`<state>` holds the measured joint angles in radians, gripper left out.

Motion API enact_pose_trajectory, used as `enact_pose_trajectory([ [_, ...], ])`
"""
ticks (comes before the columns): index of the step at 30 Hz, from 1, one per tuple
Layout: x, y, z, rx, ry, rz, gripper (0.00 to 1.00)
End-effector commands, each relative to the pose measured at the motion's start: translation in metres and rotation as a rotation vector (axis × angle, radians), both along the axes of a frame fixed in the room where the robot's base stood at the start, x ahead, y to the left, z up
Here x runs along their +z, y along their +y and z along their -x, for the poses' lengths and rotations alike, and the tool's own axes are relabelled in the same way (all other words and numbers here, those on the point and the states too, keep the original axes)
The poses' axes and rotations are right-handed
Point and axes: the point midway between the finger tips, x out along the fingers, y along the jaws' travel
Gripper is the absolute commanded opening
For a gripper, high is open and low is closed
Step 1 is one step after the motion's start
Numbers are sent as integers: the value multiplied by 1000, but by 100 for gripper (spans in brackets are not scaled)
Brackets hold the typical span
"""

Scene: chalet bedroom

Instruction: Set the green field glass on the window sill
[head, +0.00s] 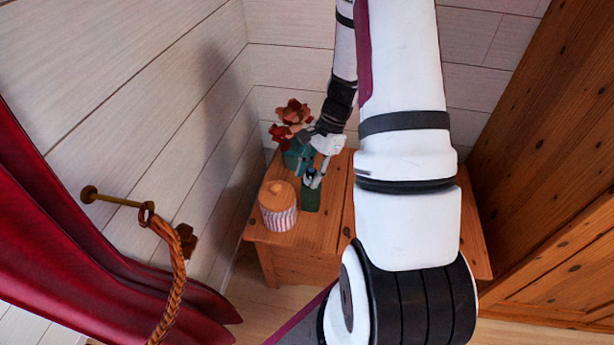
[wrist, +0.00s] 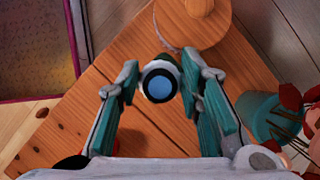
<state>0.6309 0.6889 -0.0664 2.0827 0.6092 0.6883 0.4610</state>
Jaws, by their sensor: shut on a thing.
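The green field glass (head: 311,196) stands upright near the left front of a wooden chest top. In the wrist view I look down on its round end (wrist: 160,83), a pale and dark ring around a blue lens. My gripper (head: 313,178) is at the upper end of the field glass, shut on it. In the wrist view its two teal fingers (wrist: 161,78) lie on either side of the round end. The lower part of the field glass is mostly hidden there. I cannot make out the window sill in either view.
A striped jar with a wooden lid (head: 278,205) stands just left of the field glass. A teal pot with red flowers (head: 293,135) is behind. A red curtain (head: 95,240) and braided tieback (head: 172,262) hang at left. A wooden panel (head: 555,130) stands at right.

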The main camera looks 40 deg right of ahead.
Motion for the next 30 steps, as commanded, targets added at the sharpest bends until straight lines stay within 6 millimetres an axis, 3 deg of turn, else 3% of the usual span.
enact_pose_trajectory([
  [6,-3,-9,-23,0,1,0,0],
  [10,-8,-9,-24,0,2,-2,0],
  [17,-37,-9,-24,-1,2,-1,0],
  [28,-41,-9,-24,0,0,0,0],
  [29,-41,-9,-24,-1,1,0,36],
  [30,-40,-9,-24,0,1,0,45],
])
